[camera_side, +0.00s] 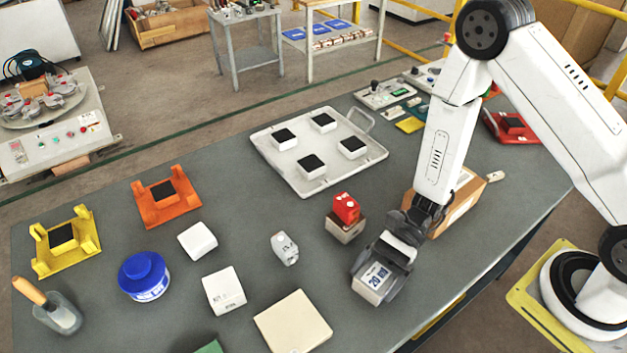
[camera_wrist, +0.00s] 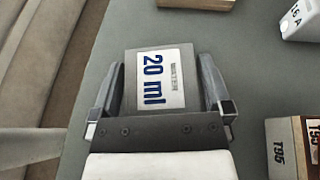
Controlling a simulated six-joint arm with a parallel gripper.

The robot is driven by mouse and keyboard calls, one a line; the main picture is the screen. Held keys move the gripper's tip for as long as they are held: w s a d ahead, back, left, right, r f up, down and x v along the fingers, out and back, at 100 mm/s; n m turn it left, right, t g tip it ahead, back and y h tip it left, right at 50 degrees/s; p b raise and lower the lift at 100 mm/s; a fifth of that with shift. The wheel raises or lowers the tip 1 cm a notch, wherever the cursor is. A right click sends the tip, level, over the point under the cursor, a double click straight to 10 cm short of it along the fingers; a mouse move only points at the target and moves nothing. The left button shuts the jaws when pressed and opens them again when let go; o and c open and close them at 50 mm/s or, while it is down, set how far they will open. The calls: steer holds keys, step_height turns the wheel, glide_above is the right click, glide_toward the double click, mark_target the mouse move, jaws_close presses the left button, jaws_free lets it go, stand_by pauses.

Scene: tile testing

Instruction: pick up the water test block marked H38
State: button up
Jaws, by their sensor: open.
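A block with a white label reading "20 ml" in blue (camera_side: 375,279) stands on the grey table at the front right of the side view. It also shows in the wrist view (camera_wrist: 160,79), with a dark grey top around the label. My gripper (camera_side: 384,266) is over this block with its fingers open. In the wrist view the two fingers of my gripper (camera_wrist: 162,90) stand on either side of the block. I cannot read H38 on any block. The block's lower sides are mostly hidden.
A block marked T95 (camera_wrist: 280,146) with a red piece on top (camera_side: 346,208) stands close by. A small white block (camera_side: 285,248), larger white blocks (camera_side: 223,291) and a cream tile (camera_side: 292,322) lie to the left. A cardboard box (camera_side: 463,208) stands behind my gripper.

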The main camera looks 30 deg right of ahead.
mark_target(376, 275)
jaws_close()
steer(key=shift+r, duration=0.2)
stand_by(0.3)
steer(key=shift+r, duration=4.8)
